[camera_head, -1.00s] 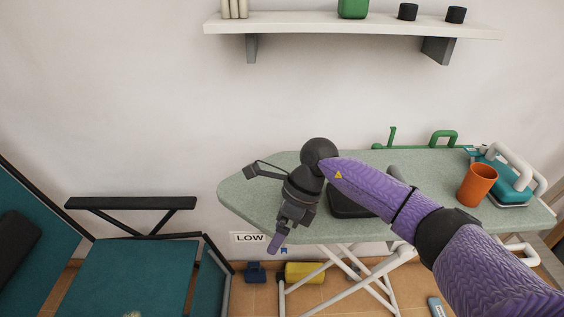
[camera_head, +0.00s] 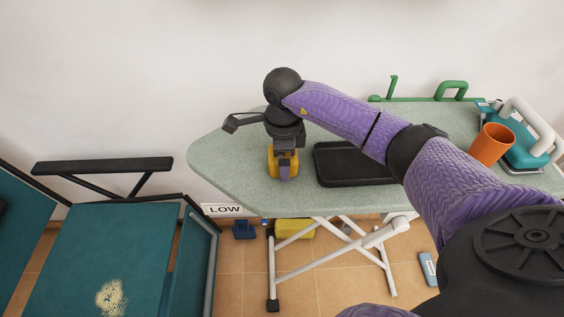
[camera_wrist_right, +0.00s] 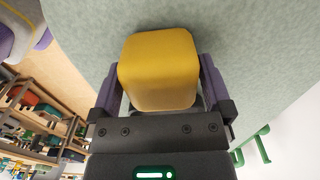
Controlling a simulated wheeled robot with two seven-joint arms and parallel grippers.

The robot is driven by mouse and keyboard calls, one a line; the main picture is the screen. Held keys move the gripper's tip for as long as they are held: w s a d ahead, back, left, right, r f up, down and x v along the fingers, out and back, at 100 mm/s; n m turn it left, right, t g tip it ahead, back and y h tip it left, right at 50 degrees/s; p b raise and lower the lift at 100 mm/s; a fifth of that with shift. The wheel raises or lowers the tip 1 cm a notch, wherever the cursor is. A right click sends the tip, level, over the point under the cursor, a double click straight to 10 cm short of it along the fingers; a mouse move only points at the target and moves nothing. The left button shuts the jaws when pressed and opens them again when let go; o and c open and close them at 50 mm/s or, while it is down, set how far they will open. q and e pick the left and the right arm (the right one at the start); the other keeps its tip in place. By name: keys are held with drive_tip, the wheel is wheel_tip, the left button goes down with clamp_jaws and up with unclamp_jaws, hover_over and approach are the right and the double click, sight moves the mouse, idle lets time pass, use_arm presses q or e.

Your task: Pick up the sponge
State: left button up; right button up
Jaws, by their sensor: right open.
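The sponge, a yellow block with rounded edges, is on the grey-green ironing board (camera_head: 235,165) near its left end. It shows below my right wrist in the head view (camera_head: 271,164) and fills the space between the fingers in the right wrist view (camera_wrist_right: 158,68). My right gripper (camera_wrist_right: 160,80) is open, with one purple finger on each side of the sponge. The fingers are close to its sides; I cannot tell whether they touch. In the head view the right gripper (camera_head: 284,168) partly hides the sponge. My left gripper is not in view.
A black tray (camera_head: 335,165) lies right of the sponge. An orange cup (camera_head: 490,145) and a teal iron (camera_head: 530,152) stand at the board's right. A teal chair (camera_head: 120,255) is at lower left. The board's left tip is clear.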

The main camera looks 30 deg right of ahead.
drive_tip(key=shift+f, duration=0.2)
drive_tip(key=shift+c, duration=0.7)
drive_tip(key=c, duration=0.8)
wheel_tip(320, 180, up, 10)
drive_tip(key=p, duration=0.3)
drive_tip(key=shift+f, duration=0.25)
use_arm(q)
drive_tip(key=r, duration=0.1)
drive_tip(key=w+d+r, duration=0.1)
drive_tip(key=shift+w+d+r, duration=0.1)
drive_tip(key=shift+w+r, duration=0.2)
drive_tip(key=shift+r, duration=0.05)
use_arm(e)
drive_tip(key=shift+r, duration=0.3)
